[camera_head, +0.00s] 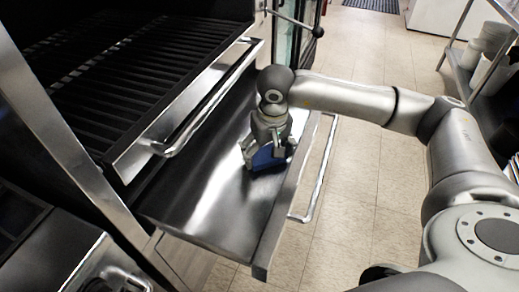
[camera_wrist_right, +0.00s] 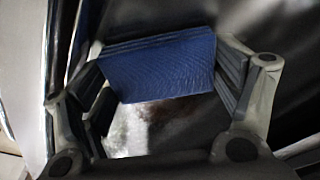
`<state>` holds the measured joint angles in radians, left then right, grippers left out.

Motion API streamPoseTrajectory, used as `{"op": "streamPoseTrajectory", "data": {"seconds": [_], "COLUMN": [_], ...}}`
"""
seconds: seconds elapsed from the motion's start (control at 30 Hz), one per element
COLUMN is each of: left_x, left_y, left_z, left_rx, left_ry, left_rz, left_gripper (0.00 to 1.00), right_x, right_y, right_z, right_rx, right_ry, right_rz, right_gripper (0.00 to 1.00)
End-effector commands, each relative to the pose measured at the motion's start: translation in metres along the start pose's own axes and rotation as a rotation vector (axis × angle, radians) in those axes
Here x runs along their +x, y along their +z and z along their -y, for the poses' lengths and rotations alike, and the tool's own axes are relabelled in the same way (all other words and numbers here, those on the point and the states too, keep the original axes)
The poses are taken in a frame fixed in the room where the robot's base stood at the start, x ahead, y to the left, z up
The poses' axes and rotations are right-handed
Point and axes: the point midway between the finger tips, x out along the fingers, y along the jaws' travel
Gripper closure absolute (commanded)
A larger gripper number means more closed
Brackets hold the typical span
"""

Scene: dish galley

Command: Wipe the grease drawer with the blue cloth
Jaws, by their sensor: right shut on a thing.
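The grease drawer (camera_head: 215,190) is pulled out below the grill, its flat metal top shiny. My right gripper (camera_head: 268,158) is over the drawer's right half, pointing down, shut on the folded blue cloth (camera_head: 268,160). The cloth is at the drawer surface and appears to touch it. In the right wrist view the blue cloth (camera_wrist_right: 158,68) sits between the two fingers, with a brownish smear (camera_wrist_right: 165,125) on the metal beside it. My left gripper is not in view.
The drawer's bar handle (camera_head: 316,175) runs along its right edge. Above is the grill with dark slats (camera_head: 110,85) and another handle (camera_head: 195,110). Tiled floor (camera_head: 350,190) is open to the right.

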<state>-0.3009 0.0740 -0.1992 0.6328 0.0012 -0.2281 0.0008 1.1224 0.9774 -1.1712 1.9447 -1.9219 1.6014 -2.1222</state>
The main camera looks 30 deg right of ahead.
Motion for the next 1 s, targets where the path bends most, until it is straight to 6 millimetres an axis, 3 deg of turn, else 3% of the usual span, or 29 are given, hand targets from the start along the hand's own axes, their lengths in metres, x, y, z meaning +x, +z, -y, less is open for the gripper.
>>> {"op": "streamPoseTrajectory", "data": {"seconds": [0.1, 0.33, 0.6, 1.0], "left_x": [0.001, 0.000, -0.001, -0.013], "left_y": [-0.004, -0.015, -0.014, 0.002], "left_z": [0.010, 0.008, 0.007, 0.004], "left_rx": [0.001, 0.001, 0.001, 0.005], "left_ry": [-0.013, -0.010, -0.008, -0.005], "left_rz": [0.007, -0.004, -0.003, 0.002], "left_gripper": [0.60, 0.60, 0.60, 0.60], "right_x": [0.002, 0.001, -0.001, -0.036], "right_y": [0.006, 0.010, 0.010, 0.004], "right_z": [-0.007, -0.011, -0.011, -0.011], "right_rx": [0.001, 0.000, 0.000, 0.000], "right_ry": [0.001, 0.000, 0.000, 0.000], "right_rz": [0.000, 0.000, 0.000, -0.003], "right_gripper": [0.37, 0.37, 0.37, 0.37]}}
